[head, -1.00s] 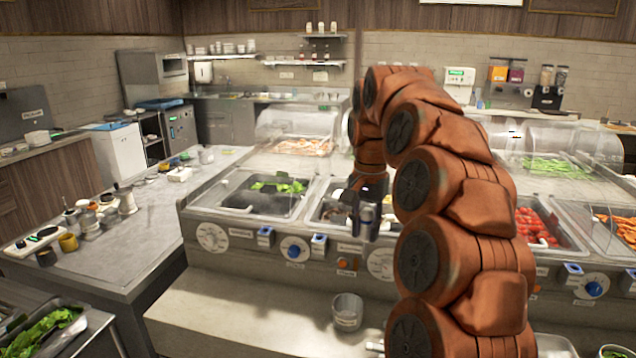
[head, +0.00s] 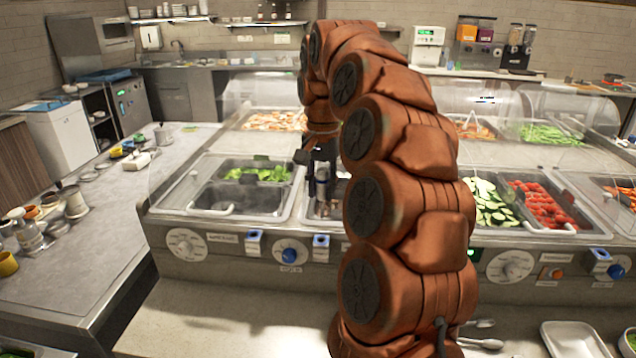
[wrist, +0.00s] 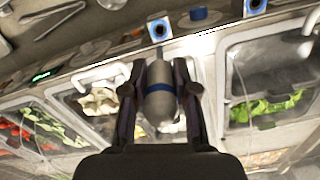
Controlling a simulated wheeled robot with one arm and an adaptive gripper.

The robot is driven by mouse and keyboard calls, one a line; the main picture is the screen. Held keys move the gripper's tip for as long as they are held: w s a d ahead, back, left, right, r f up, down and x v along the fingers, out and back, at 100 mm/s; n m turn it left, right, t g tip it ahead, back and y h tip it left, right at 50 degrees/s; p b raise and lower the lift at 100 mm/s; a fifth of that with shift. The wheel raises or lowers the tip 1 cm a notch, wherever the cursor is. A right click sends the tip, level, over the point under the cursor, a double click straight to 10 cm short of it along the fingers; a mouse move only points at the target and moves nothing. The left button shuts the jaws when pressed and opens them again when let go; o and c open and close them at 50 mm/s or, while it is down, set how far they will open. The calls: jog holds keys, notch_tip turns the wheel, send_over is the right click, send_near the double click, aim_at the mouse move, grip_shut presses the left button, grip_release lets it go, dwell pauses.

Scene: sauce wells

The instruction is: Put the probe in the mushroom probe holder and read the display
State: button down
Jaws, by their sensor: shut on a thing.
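My gripper (head: 320,180) is over the middle well, partly hidden by my arm in the head view. In the wrist view my gripper (wrist: 160,88) is shut on the probe (wrist: 160,103), a grey-white body with a blue band. The probe's thin metal tip points toward the front panel. A blue-and-white holder (wrist: 158,28) is just beyond the tip; it also shows in the head view (head: 320,246). Its label is unreadable. Pale mushroom-like slices (wrist: 98,102) lie in the well beside the probe. A dark display with green marks (wrist: 46,75) is on the panel, too small to read.
Another holder (head: 255,242) and a blue knob (head: 290,252) are on the panel to the left. The left well holds greens (head: 258,174); right wells hold cucumber slices (head: 490,203) and tomatoes (head: 541,203). Clear covers stand behind. The front counter (head: 230,318) is largely clear at left.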

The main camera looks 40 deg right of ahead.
aim_at(321, 201)
jog(key=shift+f+b, duration=0.8)
jog(key=shift+f, duration=1.75)
jog(key=shift+s+a+f+b, duration=0.1)
jog(key=shift+s+a+b, duration=0.05)
jog(key=shift+b, duration=0.2)
jog(key=shift+f+b, duration=0.3)
jog(key=shift+b, duration=0.1)
jog(key=shift+f+b, duration=1.6)
jog(key=shift+f, duration=0.9)
jog(key=c, duration=0.8)
grip_release()
jog(key=shift+r, duration=0.15)
jog(key=shift+r, duration=3.65)
